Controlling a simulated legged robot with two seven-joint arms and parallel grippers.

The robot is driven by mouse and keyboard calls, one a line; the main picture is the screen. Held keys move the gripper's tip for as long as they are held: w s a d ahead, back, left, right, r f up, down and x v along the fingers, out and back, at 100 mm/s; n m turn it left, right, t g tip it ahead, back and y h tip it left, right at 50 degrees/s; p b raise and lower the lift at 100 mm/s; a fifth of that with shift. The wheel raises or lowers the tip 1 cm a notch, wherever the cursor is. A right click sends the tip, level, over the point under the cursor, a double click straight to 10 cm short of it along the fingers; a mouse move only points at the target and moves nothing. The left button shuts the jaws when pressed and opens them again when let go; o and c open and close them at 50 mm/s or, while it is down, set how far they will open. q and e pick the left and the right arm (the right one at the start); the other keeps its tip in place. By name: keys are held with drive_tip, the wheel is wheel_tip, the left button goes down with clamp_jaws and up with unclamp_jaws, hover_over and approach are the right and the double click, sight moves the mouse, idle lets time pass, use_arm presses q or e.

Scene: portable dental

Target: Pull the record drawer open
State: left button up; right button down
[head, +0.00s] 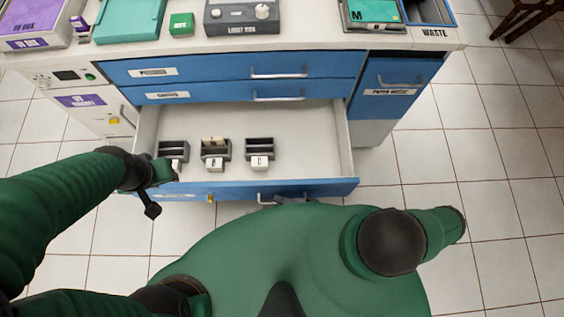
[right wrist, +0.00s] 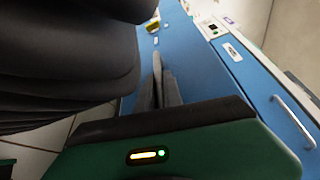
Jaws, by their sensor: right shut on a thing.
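The record drawer (head: 235,189) stands pulled out from the blue cabinet, and its pale inside shows. Three small grey holders with white label tabs stand inside it, and the middle one (head: 214,150) holds a cream piece. My right gripper (head: 283,199) is at the drawer's front handle, mostly hidden by my green body parts. In the right wrist view its dark fingers (right wrist: 160,85) are shut close to the blue front; the gripped handle part is hidden. My left gripper (head: 163,172) is by the drawer's left front corner, and its jaws cannot be made out.
Two shut blue drawers (head: 232,68) with bar handles sit above. A blue paper-waste front (head: 397,82) is at the right. The white worktop (head: 330,45) carries a green box (head: 181,24), a grey device (head: 241,15) and trays.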

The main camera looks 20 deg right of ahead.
drive_tip(key=shift+f, duration=0.2)
drive_tip(key=c, duration=1.6)
unclamp_jaws()
drive_tip(key=shift+o, duration=0.5)
drive_tip(key=shift+r, duration=0.1)
drive_tip(key=shift+d, duration=0.1)
drive_tip(key=v, duration=1.6)
drive_tip(key=shift+s+d, duration=0.3)
